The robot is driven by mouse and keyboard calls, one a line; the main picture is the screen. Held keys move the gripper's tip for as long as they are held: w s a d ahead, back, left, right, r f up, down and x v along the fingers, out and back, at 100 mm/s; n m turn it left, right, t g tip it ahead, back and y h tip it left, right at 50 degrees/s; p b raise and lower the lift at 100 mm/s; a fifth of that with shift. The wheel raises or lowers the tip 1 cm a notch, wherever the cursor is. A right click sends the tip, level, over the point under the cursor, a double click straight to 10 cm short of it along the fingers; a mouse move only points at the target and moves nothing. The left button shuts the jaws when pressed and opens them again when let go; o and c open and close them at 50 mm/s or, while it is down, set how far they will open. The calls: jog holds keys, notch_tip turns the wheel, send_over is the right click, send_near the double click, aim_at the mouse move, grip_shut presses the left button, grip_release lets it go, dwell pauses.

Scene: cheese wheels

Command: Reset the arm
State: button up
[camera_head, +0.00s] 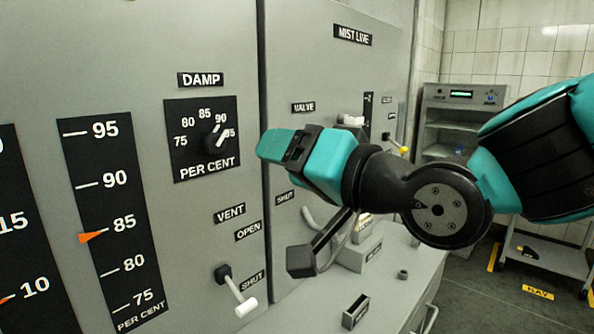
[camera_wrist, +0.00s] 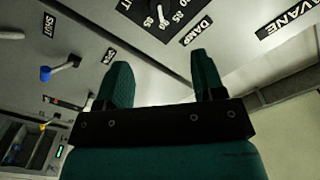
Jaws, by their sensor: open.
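My arm comes in from the right in the head view, with teal and black links. My gripper (camera_head: 268,146) is held up in front of the grey panel, just right of the DAMP dial (camera_head: 206,138). In the wrist view the two teal fingers of my gripper (camera_wrist: 162,75) stand apart with nothing between them. The DAMP dial also shows upside down beyond them in the wrist view (camera_wrist: 160,12). The dial's pointer is toward the 90 to 95 side. Whether the fingertips touch the panel cannot be told.
A VENT lever (camera_head: 236,290) with a white end sticks out lower left, near SHUT. A scale with an orange pointer (camera_head: 92,237) is at left. A grey ledge (camera_head: 395,285) lies below my arm. A shelf rack (camera_head: 455,120) and a cart (camera_head: 545,255) stand at right.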

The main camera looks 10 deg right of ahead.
jog(key=shift+s+d, duration=0.3)
jog(key=shift+s, duration=0.15)
jog(key=s+f+n+g+h, duration=0.2)
jog(key=s+f+n+g, duration=0.2)
jog(key=f+g, duration=0.45)
jog(key=s+d+f+n+g+h, duration=0.3)
jog(key=s+d+f+n+g, duration=0.1)
jog(key=s, duration=0.6)
notch_tip(320, 180, down, 4)
jog(key=shift+s+d+r+g+h, duration=0.2)
jog(key=shift+d+g+h, duration=0.25)
jog(key=shift+g, duration=0.8)
jog(key=shift+o, duration=0.3)
jog(key=shift+w, duration=0.1)
